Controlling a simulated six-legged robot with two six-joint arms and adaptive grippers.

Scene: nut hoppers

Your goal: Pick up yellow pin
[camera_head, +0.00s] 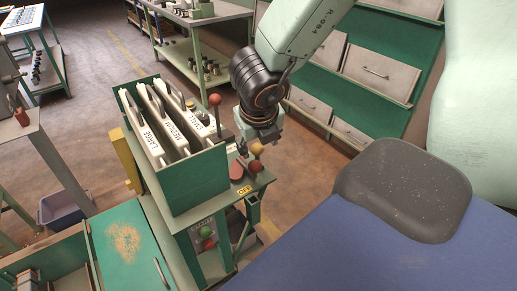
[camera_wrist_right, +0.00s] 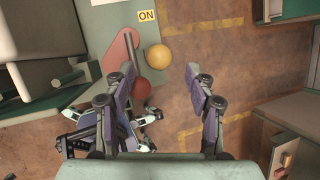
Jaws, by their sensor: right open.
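The yellow pin's round yellow head (camera_head: 257,149) shows at the right edge of the small green stand, just below my right gripper (camera_head: 258,135). Its shaft is hidden. In the right wrist view the yellow head (camera_wrist_right: 158,57) lies ahead of the open fingers of my right gripper (camera_wrist_right: 153,88), between their lines and nearer the left finger. The gripper is empty and I see no contact with the pin. My left gripper is not in view in the head view.
A red ball knob (camera_wrist_right: 138,87) is close to the left finger; a red plate (camera_wrist_right: 118,58) lies behind it. The green hopper box (camera_head: 187,180) with labelled bins stands left of the gripper. Open floor (camera_wrist_right: 222,30) lies to the right in the wrist view.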

